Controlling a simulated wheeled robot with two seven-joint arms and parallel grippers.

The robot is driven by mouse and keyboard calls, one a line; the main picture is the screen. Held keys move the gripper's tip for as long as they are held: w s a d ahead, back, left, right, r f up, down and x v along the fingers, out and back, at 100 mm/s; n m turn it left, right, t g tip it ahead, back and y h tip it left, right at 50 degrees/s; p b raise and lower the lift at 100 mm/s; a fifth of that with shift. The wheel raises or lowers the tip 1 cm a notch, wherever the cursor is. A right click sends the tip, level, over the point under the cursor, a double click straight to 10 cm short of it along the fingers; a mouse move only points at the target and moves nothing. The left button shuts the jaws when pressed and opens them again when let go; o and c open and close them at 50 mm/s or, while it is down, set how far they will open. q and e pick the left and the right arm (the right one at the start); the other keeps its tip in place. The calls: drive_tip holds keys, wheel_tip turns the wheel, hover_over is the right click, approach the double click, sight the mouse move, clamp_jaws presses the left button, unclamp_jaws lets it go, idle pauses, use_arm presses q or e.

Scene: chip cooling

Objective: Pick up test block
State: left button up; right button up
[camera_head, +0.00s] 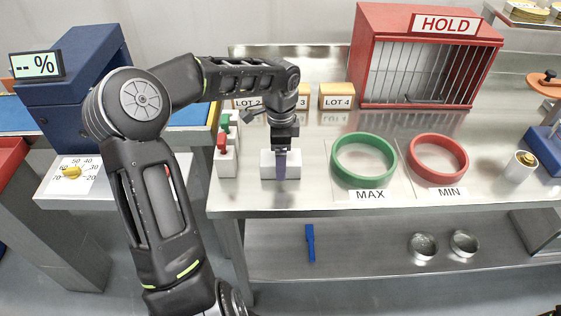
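The block's lower end is in front of or inside the holder; which one is unclear. My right gripper is out of view.
White stands with red (222,142) and green tops are left of the holder. A green MAX ring (335,165) and red MIN ring (413,160) lie to the right. A red HOLD cage (365,50) and LOT boxes (337,90) stand behind. A blue tool (310,243) lies on the lower shelf.

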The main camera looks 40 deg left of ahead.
use_arm(q)
drive_tip(key=shift+c, duration=0.6)
drive_tip(key=c, duration=1.6)
